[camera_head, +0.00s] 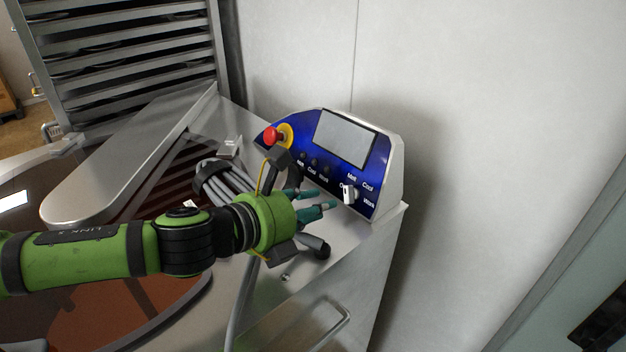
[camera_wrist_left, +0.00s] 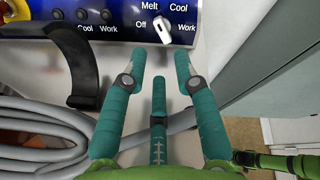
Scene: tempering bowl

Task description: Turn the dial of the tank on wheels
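The dial (camera_head: 349,194) is a white knob on the blue control panel (camera_head: 318,165) of the steel tank, with Melt, Cool, Work and Off labels around it. In the left wrist view the dial (camera_wrist_left: 162,28) sits at the top, turned at a slant. My left gripper (camera_head: 333,204) has teal fingers that point at the dial from just in front and below. In the left wrist view its fingers (camera_wrist_left: 160,60) are spread apart with nothing between them, and the dial lies a little beyond the tips. My right gripper does not show in the head view.
A red emergency button (camera_head: 271,136) and a grey screen (camera_head: 344,135) are on the panel. A bundle of grey hose (camera_head: 220,184) lies beside my left wrist, and a black bracket (camera_wrist_left: 82,70) stands near the fingers. A wall rises behind the panel.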

